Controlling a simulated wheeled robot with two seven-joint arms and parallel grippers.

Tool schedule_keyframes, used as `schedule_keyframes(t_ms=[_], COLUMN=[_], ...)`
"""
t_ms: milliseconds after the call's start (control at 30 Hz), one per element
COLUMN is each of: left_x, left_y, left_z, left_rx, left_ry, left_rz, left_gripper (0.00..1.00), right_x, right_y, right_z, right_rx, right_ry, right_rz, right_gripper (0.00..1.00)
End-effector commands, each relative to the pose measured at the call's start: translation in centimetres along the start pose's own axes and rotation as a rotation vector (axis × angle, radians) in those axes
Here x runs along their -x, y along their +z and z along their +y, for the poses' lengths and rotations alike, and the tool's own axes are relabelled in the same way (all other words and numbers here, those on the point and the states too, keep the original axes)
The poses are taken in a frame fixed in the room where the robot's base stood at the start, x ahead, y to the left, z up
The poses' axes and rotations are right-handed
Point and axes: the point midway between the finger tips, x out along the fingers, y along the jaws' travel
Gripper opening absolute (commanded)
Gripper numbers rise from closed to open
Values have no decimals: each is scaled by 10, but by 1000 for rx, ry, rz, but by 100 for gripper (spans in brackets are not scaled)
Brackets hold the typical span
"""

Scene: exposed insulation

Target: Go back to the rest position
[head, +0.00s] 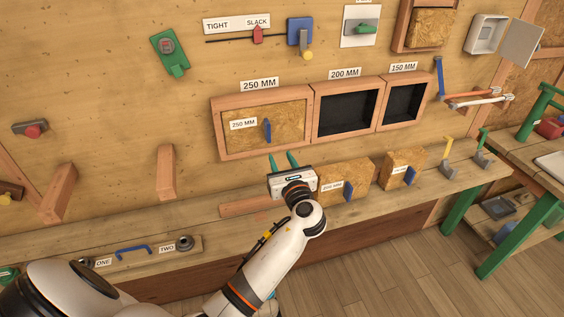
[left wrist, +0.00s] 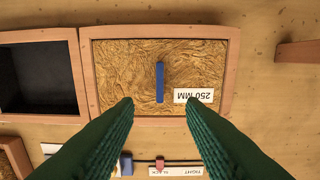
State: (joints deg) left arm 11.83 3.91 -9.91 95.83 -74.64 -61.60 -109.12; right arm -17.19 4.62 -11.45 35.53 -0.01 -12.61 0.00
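My left gripper (head: 284,162) is in front of the wall, just below the 250 MM frame (head: 214,130). Its two green fingers are apart with nothing between them, and they also show in the left wrist view (left wrist: 158,112). The 250 MM insulation panel (head: 288,121) sits inside that frame and fills it. Its blue handle (head: 267,130) stands clear of the fingers; in the left wrist view the handle (left wrist: 160,82) lies beyond the fingertips, untouched. My right gripper is in neither view.
The 200 MM (head: 346,114) and 150 MM (head: 404,104) openings are dark and empty. The 200 MM panel (head: 332,177) and another blue-handled panel (head: 400,164) stand on the wooden shelf (head: 450,181), right of my gripper. A wooden bracket (head: 166,174) juts from the wall at left.

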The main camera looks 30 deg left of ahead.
Motion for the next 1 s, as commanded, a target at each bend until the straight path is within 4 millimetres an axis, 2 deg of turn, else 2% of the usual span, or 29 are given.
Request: schedule_keyframes(t_ms=[733, 867, 967, 1000], left_x=[2, 18, 48, 64], left_y=[4, 33, 70, 86], left_z=[-3, -24, -51, -64], left_rx=[29, 254, 581, 730], left_ry=[-1, -21, -87, -135], left_rz=[-16, -136, -313, -396], left_gripper=[37, 37, 37, 37], right_x=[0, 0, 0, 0], right_y=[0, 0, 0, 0], right_z=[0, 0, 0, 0], right_rx=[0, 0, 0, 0], right_ry=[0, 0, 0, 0], right_rz=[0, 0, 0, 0], right_gripper=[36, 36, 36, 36])
